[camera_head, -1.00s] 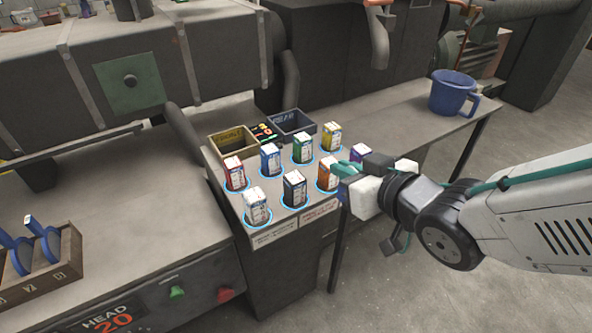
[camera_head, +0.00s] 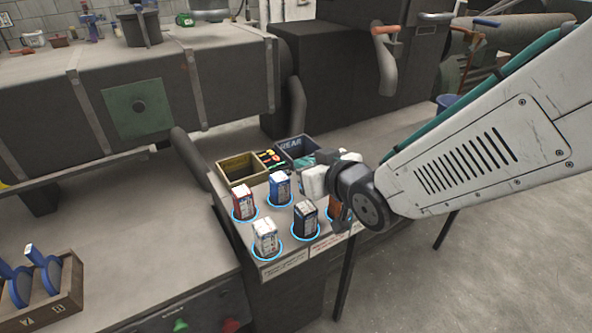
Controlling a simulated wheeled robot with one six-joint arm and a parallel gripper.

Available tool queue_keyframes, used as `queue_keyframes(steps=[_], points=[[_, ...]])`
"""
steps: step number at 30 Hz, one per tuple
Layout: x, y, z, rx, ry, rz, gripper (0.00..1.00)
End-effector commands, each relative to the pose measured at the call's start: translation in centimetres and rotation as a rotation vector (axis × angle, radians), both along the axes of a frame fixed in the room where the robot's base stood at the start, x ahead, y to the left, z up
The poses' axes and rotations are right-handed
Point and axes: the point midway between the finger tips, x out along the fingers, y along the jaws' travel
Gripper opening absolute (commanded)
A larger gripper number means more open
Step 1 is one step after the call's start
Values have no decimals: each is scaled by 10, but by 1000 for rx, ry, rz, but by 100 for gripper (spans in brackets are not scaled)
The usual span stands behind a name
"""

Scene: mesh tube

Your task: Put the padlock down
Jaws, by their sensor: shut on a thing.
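My gripper (camera_head: 323,159) is shut at the right side of the stand (camera_head: 233,226), near the dark bin marked REAR (camera_head: 294,149). Its teal finger shows beside the bin, but my wrist hides most of the jaws. The padlock in its grip cannot be made out. Whether it touches anything below is also hidden. Upright labelled blocks stand in glowing blue rings on the stand: red (camera_head: 244,203), blue (camera_head: 280,188), white (camera_head: 265,238) and black (camera_head: 305,220). An orange one (camera_head: 335,207) is partly covered by my wrist.
A yellowish bin (camera_head: 240,169) stands left of the REAR bin, with small coloured items between them. A blue mug (camera_head: 446,102) is mostly behind my arm. A wooden rack (camera_head: 45,294) with blue-handled tools is at lower left. A big grey machine fills the back.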

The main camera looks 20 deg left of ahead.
Motion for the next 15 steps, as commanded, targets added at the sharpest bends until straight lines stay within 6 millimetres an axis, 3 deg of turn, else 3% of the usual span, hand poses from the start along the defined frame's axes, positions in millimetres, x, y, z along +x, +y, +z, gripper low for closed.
queue_keyframes(steps=[7, 12, 15], points=[[11, 5, -2, 0, 0, -16, 0], [12, 3, -32, -3, 3, -18, 0], [13, 2, -37, 0, 0, -22, 0]])
